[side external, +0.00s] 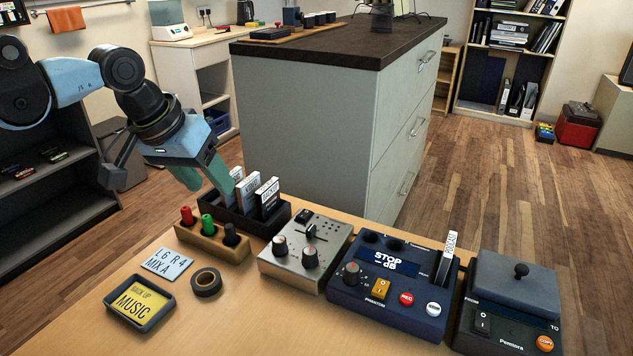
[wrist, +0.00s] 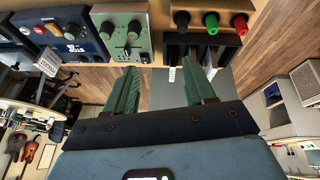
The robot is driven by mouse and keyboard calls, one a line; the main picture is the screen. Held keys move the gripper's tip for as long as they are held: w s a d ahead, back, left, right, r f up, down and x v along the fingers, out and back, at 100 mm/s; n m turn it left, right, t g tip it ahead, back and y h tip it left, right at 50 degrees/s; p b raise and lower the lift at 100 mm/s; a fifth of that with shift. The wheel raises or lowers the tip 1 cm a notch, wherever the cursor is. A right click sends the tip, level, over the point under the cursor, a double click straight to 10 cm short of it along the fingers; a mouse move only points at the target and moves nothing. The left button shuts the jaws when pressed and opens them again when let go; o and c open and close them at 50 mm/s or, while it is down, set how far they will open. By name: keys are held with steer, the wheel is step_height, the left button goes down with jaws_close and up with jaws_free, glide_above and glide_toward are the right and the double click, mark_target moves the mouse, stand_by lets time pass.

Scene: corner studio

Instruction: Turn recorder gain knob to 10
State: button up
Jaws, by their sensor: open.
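The recorder (side external: 395,285) is a dark blue box with a display reading "STOP" and "-- dB". Its gain knob (side external: 351,271) is a small dark knob at the box's left front, beside an orange switch. The knob also shows in the wrist view (wrist: 73,29). I cannot read the scale or where the knob points. My gripper (side external: 209,180) is open and empty, its green fingers spread above the far end of the black card holder, well left of the recorder. In the wrist view, my fingers (wrist: 160,66) point toward the card holder and mixer.
A grey mixer (side external: 304,250) with knobs stands between the card holder (side external: 240,214) and recorder. Upright cards rise from the holder and recorder. A jack block (side external: 211,238), tape roll (side external: 206,283) and yellow-card tray (side external: 139,306) lie left. A black-topped box (side external: 510,300) stands right.

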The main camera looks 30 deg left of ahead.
steer(key=w+d+r+n+g, duration=0.25)
steer(key=w+d, duration=0.45)
steer(key=d, duration=0.4)
steer(key=n+g+y, duration=0.1)
steer(key=n+g, duration=0.1)
glide_toward(353, 268)
steer(key=shift+m, duration=0.25)
step_height(353, 268, down, 9)
steer(key=shift+w+a+r, duration=0.1)
steer(key=shift+w+r, duration=0.1)
jaws_close()
